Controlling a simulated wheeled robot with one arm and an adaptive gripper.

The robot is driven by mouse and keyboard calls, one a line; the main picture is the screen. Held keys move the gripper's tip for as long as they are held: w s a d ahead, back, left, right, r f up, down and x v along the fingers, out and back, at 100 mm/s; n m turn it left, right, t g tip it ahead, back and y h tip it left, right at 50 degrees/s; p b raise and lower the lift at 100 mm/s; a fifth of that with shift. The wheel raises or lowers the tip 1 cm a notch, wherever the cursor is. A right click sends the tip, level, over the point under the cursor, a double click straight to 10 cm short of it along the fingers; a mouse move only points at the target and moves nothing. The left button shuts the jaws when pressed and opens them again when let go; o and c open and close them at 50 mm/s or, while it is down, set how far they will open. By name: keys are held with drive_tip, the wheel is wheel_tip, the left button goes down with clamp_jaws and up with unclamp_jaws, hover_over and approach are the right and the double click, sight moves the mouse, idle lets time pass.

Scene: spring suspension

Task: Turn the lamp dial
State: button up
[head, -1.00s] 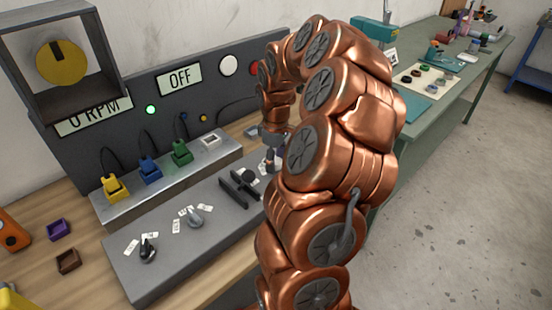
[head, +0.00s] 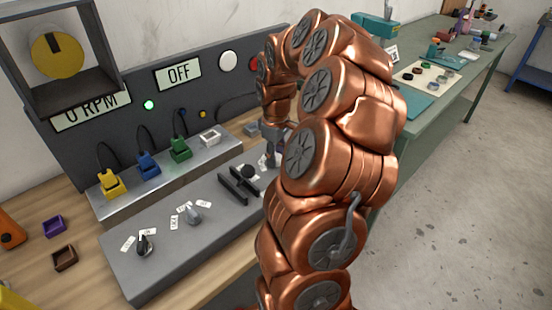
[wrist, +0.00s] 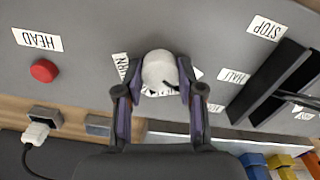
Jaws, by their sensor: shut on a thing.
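In the wrist view, my gripper (wrist: 160,92) has its two fingers on either side of a pale round knob (wrist: 159,68) with a dark mark, and it is shut on it. Paper labels lie around the knob, partly covered by the fingers. In the head view, my gripper (head: 270,155) is low over the far end of the grey console (head: 175,262), and my arm hides most of the knob there. Two other dials with labels stand on the console: a dark one (head: 144,245) and a grey one (head: 193,214). I cannot tell which is the lamp dial.
A black slotted lever (head: 238,185) stands beside my gripper. A red button (wrist: 44,70) is at the left in the wrist view. Yellow, blue and green plugs (head: 147,165) sit on a raised ledge behind. The panel sign (head: 178,74) reads OFF, and a green light (head: 148,105) is lit.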

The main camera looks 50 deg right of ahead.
drive_tip(key=m+b, duration=0.1)
drive_tip(key=b, duration=0.1)
drive_tip(key=m+b, duration=0.2)
drive_tip(key=shift+f, duration=0.35)
drive_tip(key=m+b, duration=0.2)
drive_tip(key=m, duration=0.1)
drive_tip(key=m+b, duration=0.1)
drive_tip(key=b, duration=0.1)
drive_tip(key=shift+r, duration=0.25)
drive_tip(key=shift+r+m, duration=0.1)
drive_tip(key=shift+m, duration=0.3)
drive_tip(key=o, duration=1.1)
drive_tip(key=shift+o, duration=0.2)
wheel_tip(320, 180, up, 12)
